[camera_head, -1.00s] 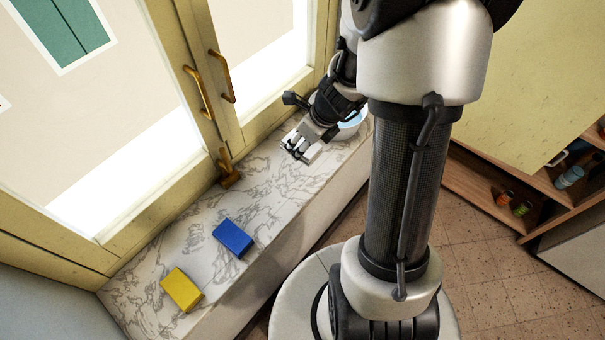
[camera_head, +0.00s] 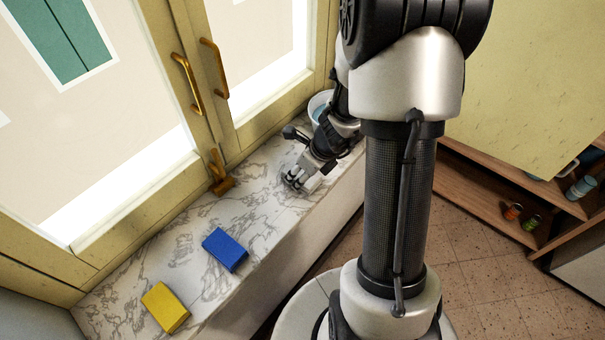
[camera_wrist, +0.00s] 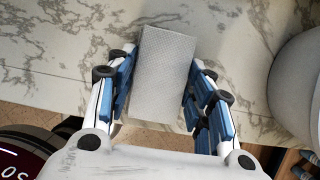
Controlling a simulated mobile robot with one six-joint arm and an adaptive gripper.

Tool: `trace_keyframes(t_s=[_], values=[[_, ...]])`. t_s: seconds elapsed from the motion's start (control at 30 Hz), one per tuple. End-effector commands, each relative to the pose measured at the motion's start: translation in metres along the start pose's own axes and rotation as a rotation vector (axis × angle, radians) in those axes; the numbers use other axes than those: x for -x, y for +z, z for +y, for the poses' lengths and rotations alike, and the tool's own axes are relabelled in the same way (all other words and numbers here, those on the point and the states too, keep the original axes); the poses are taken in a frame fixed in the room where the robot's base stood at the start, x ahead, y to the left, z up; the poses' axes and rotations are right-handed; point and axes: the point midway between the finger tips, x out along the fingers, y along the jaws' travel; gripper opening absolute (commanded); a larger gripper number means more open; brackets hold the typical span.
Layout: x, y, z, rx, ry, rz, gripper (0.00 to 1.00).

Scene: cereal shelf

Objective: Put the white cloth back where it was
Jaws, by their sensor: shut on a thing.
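The white cloth (camera_wrist: 163,75) looks like a pale, folded rectangular block in the wrist view. My gripper (camera_wrist: 160,62) is shut on it, with one blue-padded finger along each long side. In the head view my gripper (camera_head: 294,184) is low over the marble sill, near its front edge. The cloth is hard to tell from the pale fingers there. I cannot tell whether it touches the marble.
A blue block (camera_head: 225,250) and a yellow block (camera_head: 165,307) lie on the marble sill (camera_head: 262,205) to the left. A bowl (camera_head: 317,106) stands behind my arm. The window handle (camera_head: 219,184) juts over the sill. Bare marble lies between gripper and blue block.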

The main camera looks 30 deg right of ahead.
Motion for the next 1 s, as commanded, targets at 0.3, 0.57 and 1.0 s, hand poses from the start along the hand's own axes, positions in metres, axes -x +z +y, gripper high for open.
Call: trace_keyframes(t_s=[0.3,0.57,1.0], values=[[-0.001,-0.001,0.0,0.0,0.0,0.0,0.58],[-0.001,-0.001,0.0,0.0,0.0,0.0,0.68],[0.029,0.003,-0.001,0.001,-0.002,-0.002,0.68]])
